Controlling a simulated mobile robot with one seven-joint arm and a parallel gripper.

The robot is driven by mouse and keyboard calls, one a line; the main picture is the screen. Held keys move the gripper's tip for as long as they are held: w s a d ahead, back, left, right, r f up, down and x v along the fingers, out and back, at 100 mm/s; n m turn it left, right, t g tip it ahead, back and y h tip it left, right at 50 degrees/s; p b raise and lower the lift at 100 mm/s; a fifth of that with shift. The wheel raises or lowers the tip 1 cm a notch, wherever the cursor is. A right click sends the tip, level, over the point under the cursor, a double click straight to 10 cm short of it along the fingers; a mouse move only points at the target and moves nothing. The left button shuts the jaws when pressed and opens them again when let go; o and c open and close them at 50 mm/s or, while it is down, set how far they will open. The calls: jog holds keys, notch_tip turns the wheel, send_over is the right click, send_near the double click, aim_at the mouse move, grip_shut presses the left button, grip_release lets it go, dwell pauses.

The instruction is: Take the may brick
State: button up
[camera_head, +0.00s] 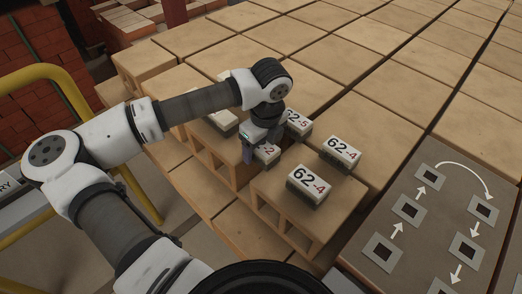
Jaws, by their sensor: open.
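Small grey blocks with white number labels stand on the large tan hollow bricks. One labelled "62-5" (297,121) is just right of my gripper, partly hidden by it. Another block (267,154), its label ending in "2", is right under my gripper and mostly covered. Two blocks read "62-4": one at the right (342,153) and one nearer (308,184). My gripper (262,150) points down with its fingers apart, at the block ending in "2"; I cannot tell whether they touch it. No label spells out "may".
Another pale block (222,122) sits left of my gripper, its label hidden by my arm. A grey panel (401,236) with arrows and squares lies at the right. A yellow rail (66,110) stands at the left. The brick tops behind are clear.

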jog(key=shift+f, duration=0.1)
dwell(0.6)
jog(key=c, duration=1.2)
jog(key=shift+c, duration=0.7)
